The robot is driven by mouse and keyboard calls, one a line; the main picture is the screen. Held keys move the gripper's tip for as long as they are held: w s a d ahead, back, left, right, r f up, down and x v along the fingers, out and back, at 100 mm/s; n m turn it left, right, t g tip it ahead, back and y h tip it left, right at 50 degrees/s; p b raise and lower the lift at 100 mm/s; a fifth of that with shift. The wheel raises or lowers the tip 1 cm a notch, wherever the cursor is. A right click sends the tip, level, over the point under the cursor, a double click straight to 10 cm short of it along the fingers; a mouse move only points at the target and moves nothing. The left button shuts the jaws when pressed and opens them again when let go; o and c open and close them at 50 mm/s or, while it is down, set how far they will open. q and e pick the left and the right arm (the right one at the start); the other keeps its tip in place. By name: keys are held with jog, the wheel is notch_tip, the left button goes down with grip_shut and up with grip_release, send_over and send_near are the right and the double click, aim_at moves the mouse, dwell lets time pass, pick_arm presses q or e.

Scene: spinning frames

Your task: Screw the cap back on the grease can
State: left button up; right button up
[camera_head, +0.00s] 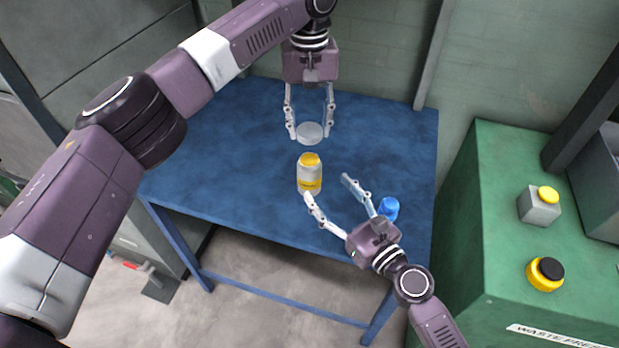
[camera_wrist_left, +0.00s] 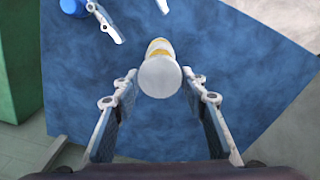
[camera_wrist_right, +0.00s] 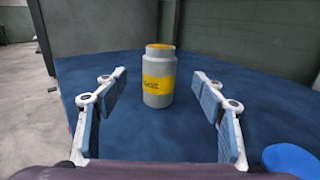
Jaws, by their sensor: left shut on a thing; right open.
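The grease can (camera_head: 310,182) stands upright on the blue table, grey with a yellow label and a yellow top. It is also in the right wrist view (camera_wrist_right: 158,98), and partly hidden behind the cap in the left wrist view. The pale grey, disc-shaped cap (camera_head: 310,133) is in my left gripper (camera_head: 310,126), which is shut on it. It is apart from the can, and shows round in the left wrist view (camera_wrist_left: 160,77). My right gripper (camera_head: 326,187) is open and empty. Its fingers point at the can, which appears just beyond the fingertips, centred between them.
A blue object (camera_head: 388,208) stands on the table (camera_head: 220,150) beside my right gripper; it also shows in the right wrist view (camera_wrist_right: 290,160). A green machine (camera_head: 500,230) with buttons stands to the right. The left part of the table is clear. A wall is behind.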

jog(key=x, duration=0.9)
grip_shut()
pick_arm(q)
send_over(309, 158)
jog(key=shift+f, duration=2.5)
